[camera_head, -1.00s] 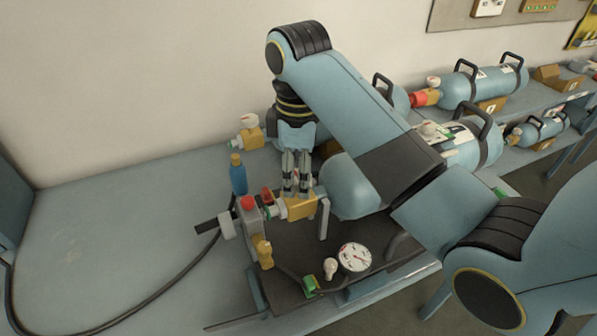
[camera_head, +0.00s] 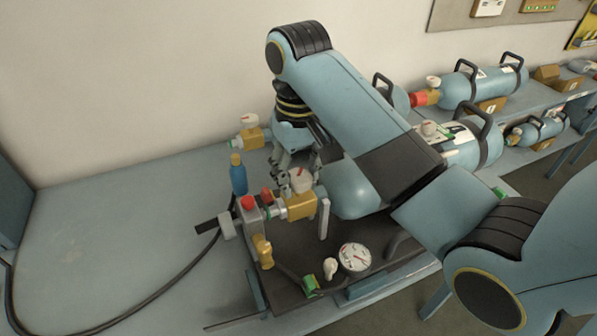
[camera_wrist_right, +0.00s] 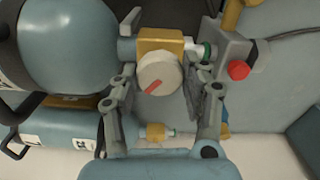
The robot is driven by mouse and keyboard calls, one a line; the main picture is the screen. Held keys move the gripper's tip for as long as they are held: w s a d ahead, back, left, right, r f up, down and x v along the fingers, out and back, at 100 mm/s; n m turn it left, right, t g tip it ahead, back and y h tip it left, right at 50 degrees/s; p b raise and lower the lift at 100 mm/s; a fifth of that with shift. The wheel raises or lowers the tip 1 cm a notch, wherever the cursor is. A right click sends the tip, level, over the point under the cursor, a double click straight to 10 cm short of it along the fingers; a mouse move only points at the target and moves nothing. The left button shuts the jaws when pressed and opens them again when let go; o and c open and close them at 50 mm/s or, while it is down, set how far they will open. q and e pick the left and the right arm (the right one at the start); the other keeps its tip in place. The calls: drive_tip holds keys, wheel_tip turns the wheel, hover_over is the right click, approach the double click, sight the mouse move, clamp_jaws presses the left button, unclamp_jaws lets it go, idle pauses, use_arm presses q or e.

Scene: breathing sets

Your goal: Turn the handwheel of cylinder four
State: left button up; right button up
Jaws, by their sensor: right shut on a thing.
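A pale round handwheel (camera_head: 301,179) with a red mark sits on the brass valve (camera_head: 299,206) of the blue cylinder (camera_head: 352,190) at the black stand. The right wrist view shows the handwheel (camera_wrist_right: 158,72) face on, with its red mark slanting. My right gripper (camera_head: 291,174) comes down from behind the valve, shut on the handwheel with one finger at each side. My arm hides much of this cylinder, and I cannot read its number. My left gripper is not in view.
A red-buttoned block (camera_head: 249,208) with a black hose joins the valve. A blue bottle (camera_head: 238,176) stands just behind it, and another brass valve (camera_head: 250,138) is farther back. A pressure gauge (camera_head: 354,257) is in front. More cylinders (camera_head: 484,84) lie right. The bench is clear at left.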

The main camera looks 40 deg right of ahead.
drive_tip(key=m, duration=0.4)
drive_tip(key=shift+w+m, duration=0.1)
drive_tip(key=shift+m, duration=0.3)
drive_tip(key=m, duration=1.2)
drive_tip(key=shift+m, duration=0.3)
drive_tip(key=m, duration=0.3)
drive_tip(key=shift+m, duration=0.3)
drive_tip(key=m, duration=0.3)
drive_tip(key=shift+m, duration=0.4)
drive_tip(key=m, duration=0.7)
